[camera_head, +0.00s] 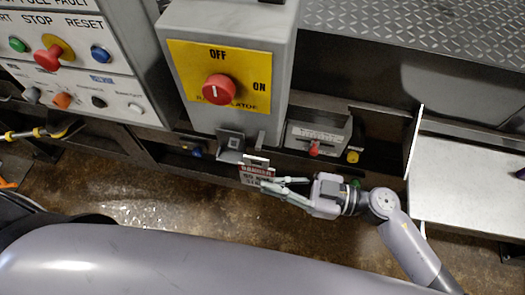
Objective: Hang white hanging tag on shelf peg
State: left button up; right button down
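The white hanging tag (256,175) has a red "DANGER" band and dark print below it. It is just under a small grey metal shelf bracket (231,143) below the rotary switch box. My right gripper (265,184) comes in from the right. Its fingers converge on the tag's lower right part and appear closed on it. The tag's top edge is close to the bracket's front. I cannot tell whether its hole is around a peg, as the peg does not show clearly. My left gripper is not in view.
The grey switch box (230,120) with a red knob (220,89) stands above the tag. A button panel (75,50) is at the left. A box with a red part (316,140) sits right of the bracket. A white table (470,190) is at the right.

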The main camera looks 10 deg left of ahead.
jog(key=shift+s+p, duration=0.5)
jog(key=shift+s, duration=0.6)
